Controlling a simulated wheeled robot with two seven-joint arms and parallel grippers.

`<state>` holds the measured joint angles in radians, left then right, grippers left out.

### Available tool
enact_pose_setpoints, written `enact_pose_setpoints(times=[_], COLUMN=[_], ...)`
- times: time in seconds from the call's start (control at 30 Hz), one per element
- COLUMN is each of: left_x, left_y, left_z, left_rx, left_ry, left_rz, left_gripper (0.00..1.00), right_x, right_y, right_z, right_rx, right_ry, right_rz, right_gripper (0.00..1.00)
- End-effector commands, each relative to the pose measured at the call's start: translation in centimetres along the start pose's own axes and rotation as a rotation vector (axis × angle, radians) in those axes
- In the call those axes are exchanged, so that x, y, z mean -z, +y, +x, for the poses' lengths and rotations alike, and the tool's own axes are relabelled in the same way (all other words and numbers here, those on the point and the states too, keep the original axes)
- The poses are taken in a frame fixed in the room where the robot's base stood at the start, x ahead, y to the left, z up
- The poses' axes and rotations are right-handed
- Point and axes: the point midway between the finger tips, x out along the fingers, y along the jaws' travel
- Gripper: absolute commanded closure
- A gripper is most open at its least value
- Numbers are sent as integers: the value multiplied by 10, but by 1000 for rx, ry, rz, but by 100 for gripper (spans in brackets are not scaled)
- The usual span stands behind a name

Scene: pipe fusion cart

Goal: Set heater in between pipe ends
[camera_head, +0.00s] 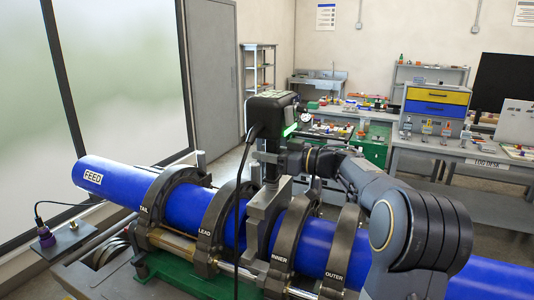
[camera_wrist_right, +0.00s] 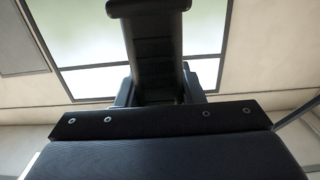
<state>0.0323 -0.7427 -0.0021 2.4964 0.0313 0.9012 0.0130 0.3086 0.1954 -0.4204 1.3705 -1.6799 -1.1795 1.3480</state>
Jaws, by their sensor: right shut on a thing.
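A blue pipe (camera_head: 140,185) marked FEED lies in the TAIL clamp (camera_head: 175,190) and LEAD clamp (camera_head: 221,215) on the left. Another blue pipe (camera_head: 318,243) lies in the INNER clamp (camera_head: 290,238) and OUTER clamp (camera_head: 340,250). The heater has a black box (camera_head: 270,112) on top and a grey plate (camera_head: 266,205) below, upright in front of the gap between LEAD and INNER. I cannot tell whether the plate touches either pipe end. My right gripper (camera_head: 280,162) is shut on the heater's stem; in the wrist view it (camera_wrist_right: 158,97) closes around a dark post. My left gripper is not in view.
A black cable (camera_head: 241,190) hangs from the heater box past the LEAD clamp. My right arm covers part of the right pipe. Workbenches (camera_head: 440,150) stand behind.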

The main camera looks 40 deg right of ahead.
Motion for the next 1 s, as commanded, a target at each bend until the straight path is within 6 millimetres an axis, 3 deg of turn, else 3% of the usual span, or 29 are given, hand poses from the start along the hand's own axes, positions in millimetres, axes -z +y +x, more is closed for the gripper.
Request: enact_pose_setpoints(times=[0.03,1.0], left_x=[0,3], left_y=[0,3], left_z=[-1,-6], left_rx=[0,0], left_ry=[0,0], left_rz=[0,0], left_gripper=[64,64], right_x=[10,7], right_y=[-2,-1], right_z=[0,-4], right_rx=[3,1], right_ry=[20,11], right_rz=[-6,-2], right_gripper=[100,100])
